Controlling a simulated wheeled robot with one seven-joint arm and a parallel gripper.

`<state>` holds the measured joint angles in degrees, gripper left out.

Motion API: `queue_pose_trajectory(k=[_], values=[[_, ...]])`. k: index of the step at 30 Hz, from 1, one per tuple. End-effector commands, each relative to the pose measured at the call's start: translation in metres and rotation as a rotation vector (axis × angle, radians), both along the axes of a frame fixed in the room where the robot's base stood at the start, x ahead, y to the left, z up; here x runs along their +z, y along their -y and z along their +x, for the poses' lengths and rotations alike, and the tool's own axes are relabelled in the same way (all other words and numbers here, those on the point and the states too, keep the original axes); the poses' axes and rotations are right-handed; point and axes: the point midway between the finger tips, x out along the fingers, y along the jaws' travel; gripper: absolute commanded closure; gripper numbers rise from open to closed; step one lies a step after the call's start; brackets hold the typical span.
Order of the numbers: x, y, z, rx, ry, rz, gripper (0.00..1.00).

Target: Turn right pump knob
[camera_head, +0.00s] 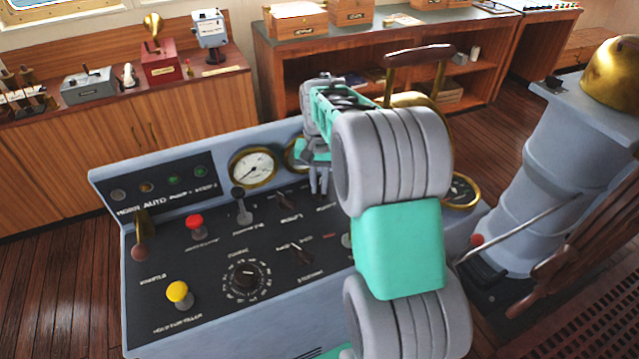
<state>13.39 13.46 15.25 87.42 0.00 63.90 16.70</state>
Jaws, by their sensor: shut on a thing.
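The blue console (240,325) has a sloping black panel with dials, levers and knobs. My gripper (318,190) points down at the upper right part of this panel, just right of a dark knob (286,199). Its fingers are close together, shut on the right pump knob, which they hide almost wholly. The turn of that knob cannot be read. A second dark pointer knob (300,252) sits lower on the panel, apart from my gripper. My arm covers the right part of the panel.
A grey lever (241,207), red button (196,227), yellow knob (179,294) and round dial (246,280) stand left of my gripper. Gauges (252,167) line the panel's back. A brown-handled brass lever (420,60) rises behind my arm. A blue pedestal (555,160) stands at right.

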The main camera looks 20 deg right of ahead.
Motion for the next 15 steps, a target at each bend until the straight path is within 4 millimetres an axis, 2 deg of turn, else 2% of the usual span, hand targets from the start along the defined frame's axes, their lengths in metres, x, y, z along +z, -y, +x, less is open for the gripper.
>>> queue_pose_trajectory(k=[14,15], values=[[0.0011,0.0001,0.0008,-0.019,0.003,-0.001,1.0],[0.0011,0.0001,0.0008,-0.019,0.003,-0.001,0.87]])
